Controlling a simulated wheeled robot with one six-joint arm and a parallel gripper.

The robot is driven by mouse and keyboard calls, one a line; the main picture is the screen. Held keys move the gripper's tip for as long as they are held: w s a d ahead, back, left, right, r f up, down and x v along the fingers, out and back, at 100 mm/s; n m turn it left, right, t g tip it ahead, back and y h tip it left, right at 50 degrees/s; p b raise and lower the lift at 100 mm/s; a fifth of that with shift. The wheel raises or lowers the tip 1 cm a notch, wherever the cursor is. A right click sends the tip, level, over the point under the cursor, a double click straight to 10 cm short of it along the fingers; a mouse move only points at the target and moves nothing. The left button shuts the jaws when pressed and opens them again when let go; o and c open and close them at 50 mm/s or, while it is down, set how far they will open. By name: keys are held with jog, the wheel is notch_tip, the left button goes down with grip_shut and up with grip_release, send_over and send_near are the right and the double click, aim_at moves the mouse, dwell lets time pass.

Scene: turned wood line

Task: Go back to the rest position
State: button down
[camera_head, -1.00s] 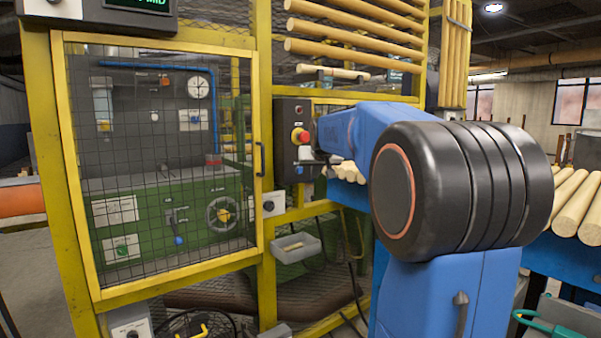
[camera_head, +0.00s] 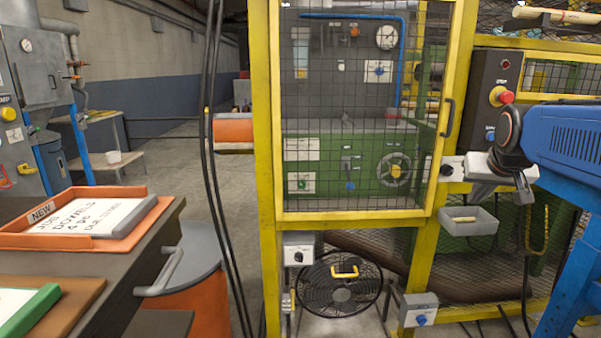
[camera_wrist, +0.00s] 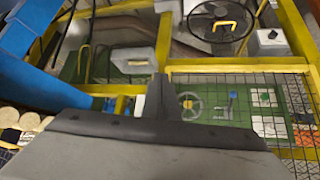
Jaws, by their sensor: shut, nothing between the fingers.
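My gripper (camera_head: 524,188) is at the right of the head view, on the end of my blue arm. It is shut with nothing in it. It shows just in front of the yellow frame and above a small grey tray (camera_head: 469,222); I cannot tell whether it touches anything. In the wrist view my gripper (camera_wrist: 160,97) fills the lower middle, its fingers together, with the mesh guard and green machine beyond.
A yellow-framed mesh door (camera_head: 362,110) stands ahead, a button box (camera_head: 490,98) with a red button beside my arm. A black fan (camera_head: 343,285) sits below. A dark bench (camera_head: 140,250) with an orange tray (camera_head: 120,237) is at left.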

jog(key=s+a+f+n+g+y, duration=0.1)
jog(key=s+a+f, duration=0.5)
jog(key=s+f, duration=0.3)
jog(key=s+a+f+n+g+y, duration=0.1)
jog(key=s+a+f, duration=0.6)
jog(key=s, duration=0.9)
notch_tip(320, 180, down, 3)
jog(key=shift+a+n+g, duration=0.25)
jog(key=shift+n+g, duration=0.25)
jog(key=shift+n, duration=0.1)
